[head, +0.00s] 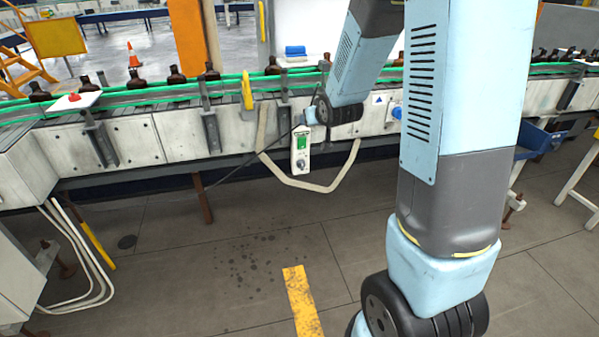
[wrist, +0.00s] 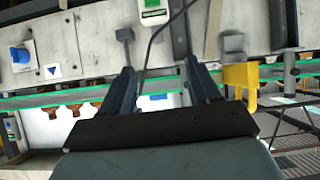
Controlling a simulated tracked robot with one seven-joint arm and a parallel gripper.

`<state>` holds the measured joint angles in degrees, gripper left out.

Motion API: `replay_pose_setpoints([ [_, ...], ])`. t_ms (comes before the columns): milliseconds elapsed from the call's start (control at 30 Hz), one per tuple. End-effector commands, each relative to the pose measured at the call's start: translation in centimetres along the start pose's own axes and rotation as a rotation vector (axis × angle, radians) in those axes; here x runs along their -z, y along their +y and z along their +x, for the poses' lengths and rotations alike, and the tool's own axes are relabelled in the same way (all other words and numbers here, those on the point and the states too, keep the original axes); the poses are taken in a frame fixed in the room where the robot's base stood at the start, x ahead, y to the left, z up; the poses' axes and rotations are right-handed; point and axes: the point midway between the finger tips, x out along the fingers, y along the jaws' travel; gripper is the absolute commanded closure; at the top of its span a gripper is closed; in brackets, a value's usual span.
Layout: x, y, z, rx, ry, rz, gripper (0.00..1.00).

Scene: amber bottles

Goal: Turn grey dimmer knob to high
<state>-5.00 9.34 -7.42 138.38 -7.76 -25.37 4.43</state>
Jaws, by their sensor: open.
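A white control box (head: 300,140) with a green panel hangs on the front of the conveyor in the head view. Its round grey dimmer knob (head: 301,163) is low on the box, below the green panel; its setting is too small to read. In the wrist view, which is upside down, only part of the box (wrist: 155,17) shows at the top edge, and the knob is out of frame. My gripper (wrist: 159,66) is open and empty, its two fingers apart, short of the box in that view. In the head view my arm reaches just above and right of the box, and the fingers are not clear.
The conveyor (head: 137,141) runs across with green rails and amber bottles (head: 177,75). A bent beige bar (head: 300,184) loops below the box. A dark cable passes close to it. A yellow bracket (head: 247,91) stands to the left. The floor in front is open.

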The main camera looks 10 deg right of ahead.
Motion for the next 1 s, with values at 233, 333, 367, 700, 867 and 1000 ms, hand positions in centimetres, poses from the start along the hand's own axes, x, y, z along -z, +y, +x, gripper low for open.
replay_pose_setpoints([
  [233, -3.0, 0.2, 6.2, -0.003, 0.099, 0.003, 0.39],
  [333, -4.5, 0.2, 8.2, -0.003, 0.142, 0.005, 0.39],
  [367, -4.9, 0.2, 8.8, -0.003, 0.155, 0.006, 0.39],
  [700, -11.2, -0.1, 14.1, -0.004, 0.304, 0.013, 0.39],
  [867, -14.7, -0.2, 15.6, -0.007, 0.372, 0.019, 0.39],
  [1000, -17.9, -0.3, 16.3, -0.011, 0.433, 0.024, 0.39],
])
